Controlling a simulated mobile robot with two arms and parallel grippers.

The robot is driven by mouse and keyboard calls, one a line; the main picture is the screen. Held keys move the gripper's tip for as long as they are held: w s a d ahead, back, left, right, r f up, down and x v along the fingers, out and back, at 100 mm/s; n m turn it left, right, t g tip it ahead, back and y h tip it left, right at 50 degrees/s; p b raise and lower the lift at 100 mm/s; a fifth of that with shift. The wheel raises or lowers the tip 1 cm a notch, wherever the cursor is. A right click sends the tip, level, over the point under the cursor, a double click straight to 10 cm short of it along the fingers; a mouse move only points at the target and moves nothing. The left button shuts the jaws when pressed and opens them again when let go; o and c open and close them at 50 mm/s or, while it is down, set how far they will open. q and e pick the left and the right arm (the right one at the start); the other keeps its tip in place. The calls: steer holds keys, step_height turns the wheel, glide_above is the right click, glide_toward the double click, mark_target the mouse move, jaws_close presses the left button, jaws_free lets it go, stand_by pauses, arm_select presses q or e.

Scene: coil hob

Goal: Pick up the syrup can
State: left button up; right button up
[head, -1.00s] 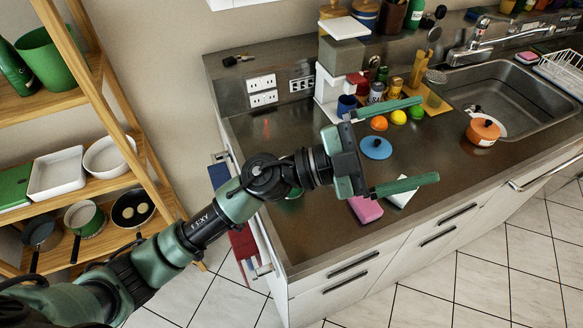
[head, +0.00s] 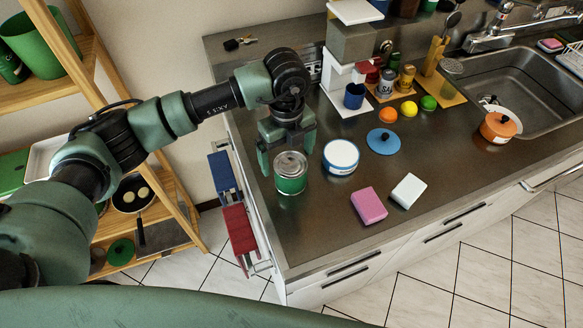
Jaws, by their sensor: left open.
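A green can with a silver lid (head: 291,183), which I take to be the syrup can, stands upright on the dark counter near its left end. My left gripper (head: 287,147) is open and points down right at the can, just behind it in the picture. One finger shows to the left of the can and the other to its upper right. I cannot tell whether either finger touches the can. No label can be read. My right gripper is not in view.
A white and blue round tin (head: 341,157) stands close to the right of the can. A blue lid (head: 383,141), a pink sponge (head: 369,203) and a white block (head: 408,191) lie farther right. An orange pot (head: 499,127) is by the sink.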

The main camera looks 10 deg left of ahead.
arm_select(q)
steer(key=f+p, duration=0.1)
steer(key=f, duration=0.1)
steer(key=s+d+f+p, duration=0.1)
steer(key=f, duration=0.1)
steer(key=shift+f+p, duration=0.1)
steer(key=shift+p, duration=0.2)
steer(key=shift+w+f, duration=0.1)
steer(key=shift+f, duration=0.55)
steer(key=shift+r, duration=0.1)
steer(key=c, duration=2.1)
steer(key=shift+r, duration=0.1)
